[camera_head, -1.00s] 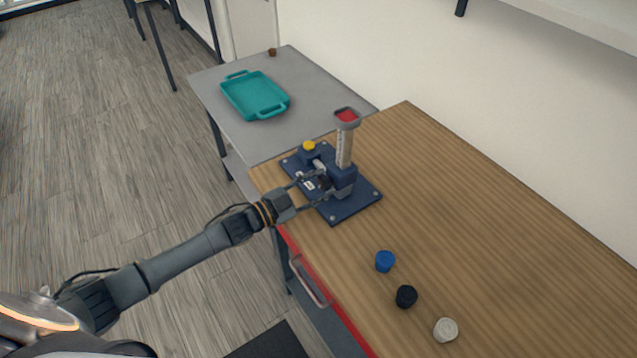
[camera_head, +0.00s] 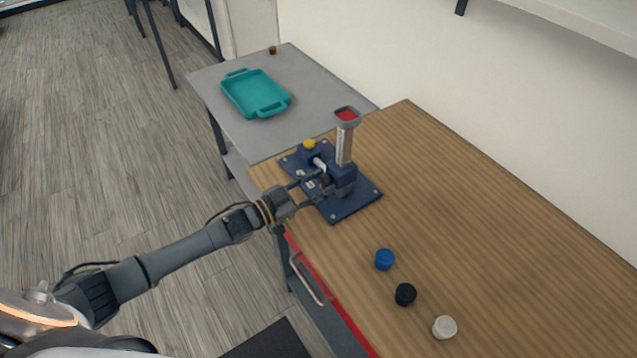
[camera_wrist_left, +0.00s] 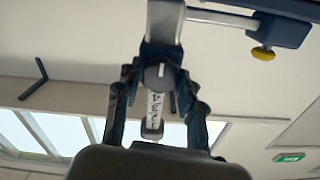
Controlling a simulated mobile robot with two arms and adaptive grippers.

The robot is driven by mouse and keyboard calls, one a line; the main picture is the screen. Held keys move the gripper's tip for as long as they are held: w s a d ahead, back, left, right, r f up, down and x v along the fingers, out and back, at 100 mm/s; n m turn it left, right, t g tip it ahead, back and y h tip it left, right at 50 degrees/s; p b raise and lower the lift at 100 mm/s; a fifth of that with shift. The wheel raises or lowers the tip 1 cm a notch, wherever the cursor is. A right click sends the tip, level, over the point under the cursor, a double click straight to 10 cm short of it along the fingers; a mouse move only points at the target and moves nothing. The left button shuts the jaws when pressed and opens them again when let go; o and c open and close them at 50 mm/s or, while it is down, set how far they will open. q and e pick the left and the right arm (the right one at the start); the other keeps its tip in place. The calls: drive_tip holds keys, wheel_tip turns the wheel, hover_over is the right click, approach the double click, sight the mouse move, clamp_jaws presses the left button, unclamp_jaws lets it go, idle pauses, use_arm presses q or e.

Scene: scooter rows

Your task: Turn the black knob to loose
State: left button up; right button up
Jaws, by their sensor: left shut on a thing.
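The blue stand (camera_head: 356,205) sits on the wooden bench, with an upright grey column (camera_head: 345,148) topped by a red-and-grey cup (camera_head: 347,115). A dark knob (camera_head: 324,179) on the stand's near side lies between my left gripper's fingers. In the left wrist view this knob (camera_wrist_left: 154,76) has a white mark, and the fingers close on it from both sides. My left gripper (camera_head: 322,184) is shut on the knob. A white strip with black writing (camera_wrist_left: 155,106) shows below the knob in that view. My right gripper is not in view.
A yellow knob (camera_head: 309,145) sits on the stand's far left corner. Blue (camera_head: 384,260), black (camera_head: 405,294) and white (camera_head: 444,327) round pieces lie on the bench (camera_head: 480,220). A teal tray (camera_head: 229,98) stands on the grey table (camera_head: 315,80). The bench's right side is clear.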

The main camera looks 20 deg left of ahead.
use_arm(q)
drive_tip(key=o, duration=1.2)
drive_tip(key=shift+s+a, duration=0.15)
drive_tip(key=v, duration=1.1)
drive_tip(key=shift+s+a, duration=0.25)
drive_tip(key=shift+f, duration=0.1)
